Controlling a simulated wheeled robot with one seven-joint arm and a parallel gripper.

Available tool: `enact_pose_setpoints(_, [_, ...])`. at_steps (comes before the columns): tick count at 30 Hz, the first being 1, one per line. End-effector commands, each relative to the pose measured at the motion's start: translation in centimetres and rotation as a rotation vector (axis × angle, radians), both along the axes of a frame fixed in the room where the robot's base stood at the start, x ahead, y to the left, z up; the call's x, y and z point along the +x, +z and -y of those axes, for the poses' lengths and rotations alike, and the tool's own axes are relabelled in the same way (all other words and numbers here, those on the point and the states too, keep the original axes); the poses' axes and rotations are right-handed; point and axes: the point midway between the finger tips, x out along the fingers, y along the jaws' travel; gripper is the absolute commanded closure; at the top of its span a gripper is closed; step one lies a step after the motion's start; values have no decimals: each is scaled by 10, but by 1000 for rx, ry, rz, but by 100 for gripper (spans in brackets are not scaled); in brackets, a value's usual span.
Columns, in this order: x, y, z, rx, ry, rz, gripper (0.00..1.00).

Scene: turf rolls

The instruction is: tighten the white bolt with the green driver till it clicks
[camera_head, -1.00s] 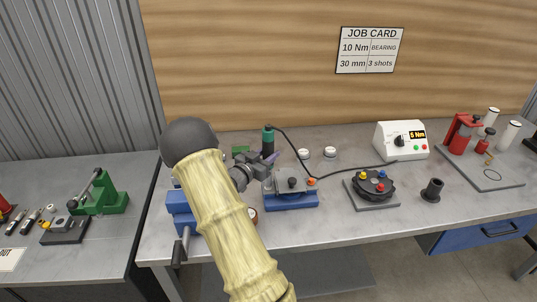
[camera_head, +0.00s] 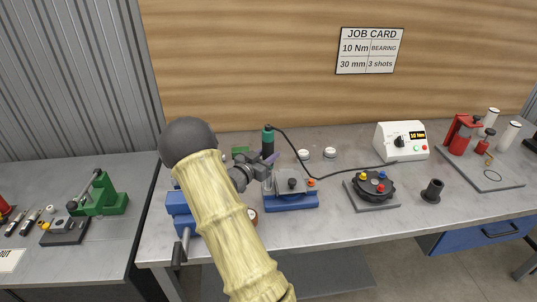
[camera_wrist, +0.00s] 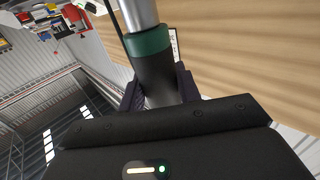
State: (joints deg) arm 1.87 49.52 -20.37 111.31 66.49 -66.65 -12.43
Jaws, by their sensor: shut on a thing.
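The green driver (camera_head: 268,137) stands roughly upright over the left part of the bench, its black cord running right toward the controller. My gripper (camera_head: 268,160) is shut on it. In the wrist view my gripper (camera_wrist: 160,92) grips the driver's dark barrel, just below a green band (camera_wrist: 148,42) and a silver part. The round dark fixture (camera_head: 374,183) to the right carries yellow, blue and red bolt heads. I cannot make out a white bolt on it. The driver's tip is hidden behind my gripper and arm.
The white controller (camera_head: 401,142) reads 10 Nm, and the job card (camera_head: 370,50) also lists 10 Nm. A blue-based fixture (camera_head: 291,202) lies between my gripper and the round fixture. A black cup (camera_head: 432,190) stands further right. The bench front near the round fixture is clear.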

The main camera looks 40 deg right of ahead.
Motion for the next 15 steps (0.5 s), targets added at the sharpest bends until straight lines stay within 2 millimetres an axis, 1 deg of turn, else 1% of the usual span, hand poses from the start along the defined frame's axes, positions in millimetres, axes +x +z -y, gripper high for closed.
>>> enact_pose_setpoints(1, [0, 8, 0, -3, 0, 4, 94])
enact_pose_setpoints(15, [1, 40, 1, -7, -1, 8, 94])
